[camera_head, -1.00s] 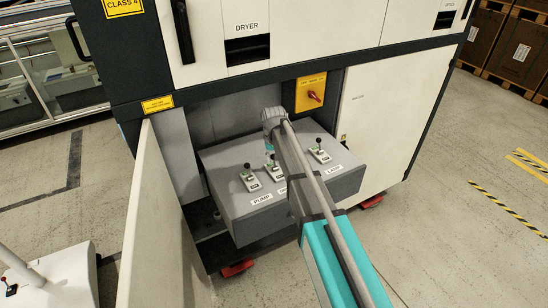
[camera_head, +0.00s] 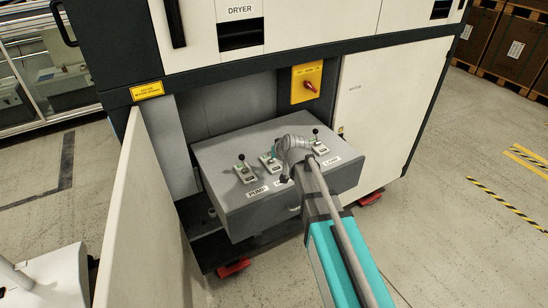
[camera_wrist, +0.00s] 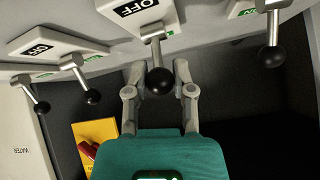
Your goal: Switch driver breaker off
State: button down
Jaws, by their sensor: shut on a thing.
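A grey breaker box (camera_head: 250,212) carries a row of small levers with black ball knobs; one on the left is labelled PUMP (camera_head: 245,170) and one on the right LAMP (camera_head: 319,145). The second lever from the left (camera_head: 269,160) is beside my gripper (camera_head: 277,153). In the wrist view my gripper (camera_wrist: 159,72) has a finger on each side of that lever (camera_wrist: 157,80), shut on it. An OFF plate (camera_wrist: 139,8) shows behind it. Its label below is mostly covered by my arm, so I cannot read the name.
Neighbouring levers stand close on both sides, at left (camera_wrist: 92,96) and right (camera_wrist: 270,58) in the wrist view. A yellow panel with a red rotary switch (camera_head: 309,85) is behind the box. An open white door (camera_head: 150,215) stands left of the box.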

jog(key=shift+s+d+f+t+b, duration=0.1)
jog(key=shift+s+t+b, duration=0.05)
jog(key=shift+t+b, duration=0.2)
dwell(0.3)
jog(key=c, duration=0.5)
grip_release()
jog(key=shift+o, duration=0.2)
